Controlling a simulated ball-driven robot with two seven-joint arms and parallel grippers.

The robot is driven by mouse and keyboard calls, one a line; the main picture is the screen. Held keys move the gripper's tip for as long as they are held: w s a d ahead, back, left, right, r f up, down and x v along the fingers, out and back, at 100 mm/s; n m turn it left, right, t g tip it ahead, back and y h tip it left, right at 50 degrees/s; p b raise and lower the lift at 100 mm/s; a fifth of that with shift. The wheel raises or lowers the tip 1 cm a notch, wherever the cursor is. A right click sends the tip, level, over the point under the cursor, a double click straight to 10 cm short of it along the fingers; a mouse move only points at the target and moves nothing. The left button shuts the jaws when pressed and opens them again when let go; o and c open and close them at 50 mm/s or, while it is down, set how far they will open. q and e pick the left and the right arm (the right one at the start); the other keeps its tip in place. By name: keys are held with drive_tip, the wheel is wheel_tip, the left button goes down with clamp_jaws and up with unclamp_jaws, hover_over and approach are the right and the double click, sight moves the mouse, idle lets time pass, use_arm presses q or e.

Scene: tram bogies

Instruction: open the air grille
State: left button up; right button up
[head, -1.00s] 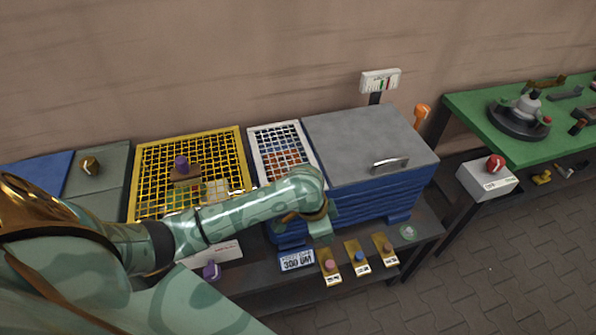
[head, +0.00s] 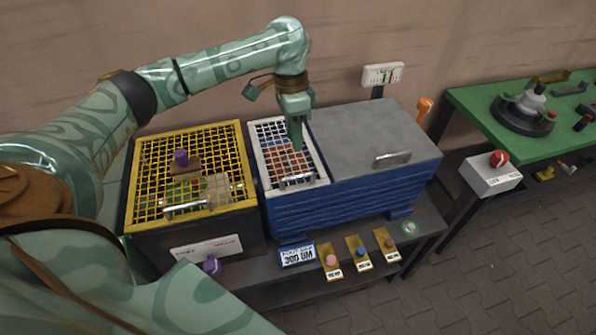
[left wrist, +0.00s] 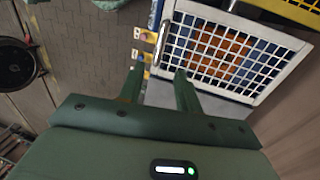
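A white-framed grille (head: 268,152) lies flat and closed over the left part of a blue box (head: 335,205), with orange and blue showing beneath its mesh. It has a metal bar handle (head: 297,181) at its near edge. In the left wrist view the white grille (left wrist: 222,52) and its handle (left wrist: 163,40) lie just beyond the fingers. My left gripper (head: 297,146) points down above the right side of the white grille. Its fingers (left wrist: 158,88) are apart with nothing between them. I cannot tell whether they touch the mesh. My right gripper is not in view.
A grey lid (head: 360,135) with a handle covers the box's right part. Knobs on yellow plates (head: 358,254) line the front shelf. A green table (head: 480,110) stands right.

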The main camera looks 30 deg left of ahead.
sight(298, 175)
use_arm(q)
drive_tip(key=f+b, duration=0.1)
drive_tip(key=f, duration=0.2)
drive_tip(key=d+f+b, duration=0.1)
drive_tip(key=f, duration=0.2)
drive_tip(key=s+f+b, duration=0.1)
drive_tip(key=f, duration=0.2)
drive_tip(key=shift+d+f, duration=0.3)
drive_tip(key=shift+s, duration=0.1)
drive_tip(key=shift+c, duration=0.2)
clamp_jaws()
drive_tip(key=shift+r, duration=0.1)
